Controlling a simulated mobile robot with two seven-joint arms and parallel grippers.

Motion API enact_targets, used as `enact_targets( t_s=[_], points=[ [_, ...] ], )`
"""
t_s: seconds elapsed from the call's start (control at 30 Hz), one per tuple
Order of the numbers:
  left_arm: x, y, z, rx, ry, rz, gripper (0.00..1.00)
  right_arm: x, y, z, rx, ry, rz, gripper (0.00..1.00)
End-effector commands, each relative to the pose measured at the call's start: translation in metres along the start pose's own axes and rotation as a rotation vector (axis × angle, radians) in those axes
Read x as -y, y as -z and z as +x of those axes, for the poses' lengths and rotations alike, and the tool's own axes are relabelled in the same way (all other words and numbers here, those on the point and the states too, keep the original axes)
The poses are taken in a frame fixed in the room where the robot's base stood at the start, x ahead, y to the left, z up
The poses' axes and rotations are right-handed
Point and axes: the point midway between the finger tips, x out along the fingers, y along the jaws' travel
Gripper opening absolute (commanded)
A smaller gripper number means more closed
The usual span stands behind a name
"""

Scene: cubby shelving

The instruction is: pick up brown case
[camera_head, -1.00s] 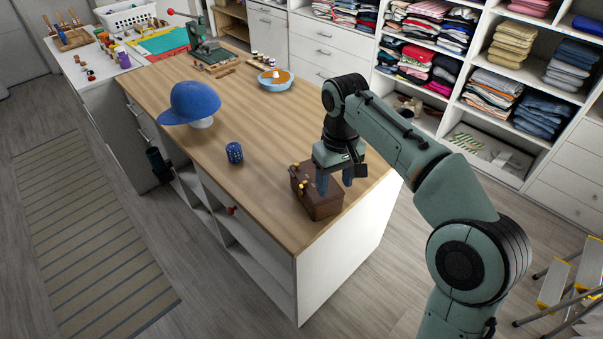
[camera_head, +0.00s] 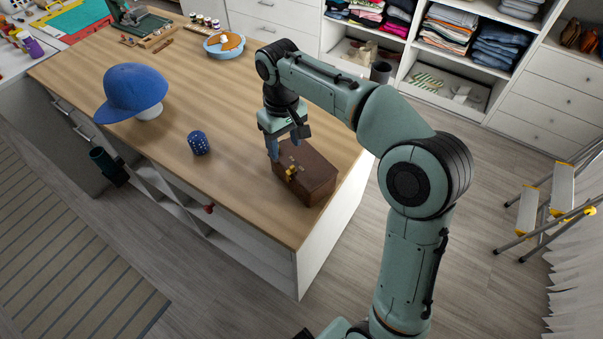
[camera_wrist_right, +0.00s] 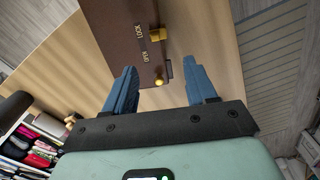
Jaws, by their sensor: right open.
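The brown case (camera_head: 312,179) stands near the front right corner of the wooden-topped table, with yellow clasps on its side. In the right wrist view the case (camera_wrist_right: 112,30) fills the upper middle, with a yellow latch and lettering beside it. My right gripper (camera_head: 284,150) is open just above and behind the case in the head view. In the wrist view its two blue fingers (camera_wrist_right: 164,90) are spread and empty, with the case edge ahead of and partly between them. Whether they touch the case cannot be told. My left gripper is not in view.
On the wooden tabletop (camera_head: 185,90) are a blue cap (camera_head: 132,90) on a stand, a blue dotted cup (camera_head: 199,143) and a blue bowl (camera_head: 224,44). Shelves of folded clothes stand behind. A step ladder (camera_head: 548,197) is at the right.

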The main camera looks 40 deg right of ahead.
Motion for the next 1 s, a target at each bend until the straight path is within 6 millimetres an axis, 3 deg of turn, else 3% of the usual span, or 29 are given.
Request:
enact_targets(
  t_s=[0.17, 0.5, 0.8, 0.97, 1.0],
  points=[
    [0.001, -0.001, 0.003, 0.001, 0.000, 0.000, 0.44, 0.000, -0.001, 0.012, 0.000, 0.000, 0.001, 0.56],
    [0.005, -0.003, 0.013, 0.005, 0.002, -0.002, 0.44, 0.001, -0.007, 0.057, 0.002, -0.001, 0.000, 0.56],
    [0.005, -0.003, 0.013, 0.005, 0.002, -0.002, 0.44, 0.001, -0.006, 0.060, -0.001, 0.000, 0.000, 0.56],
    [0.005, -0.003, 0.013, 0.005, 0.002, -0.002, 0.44, 0.001, -0.006, 0.060, -0.001, 0.000, 0.000, 0.04],
    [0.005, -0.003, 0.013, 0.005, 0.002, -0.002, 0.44, 0.001, -0.006, 0.060, -0.001, 0.000, 0.000, 0.00]
  ],
)
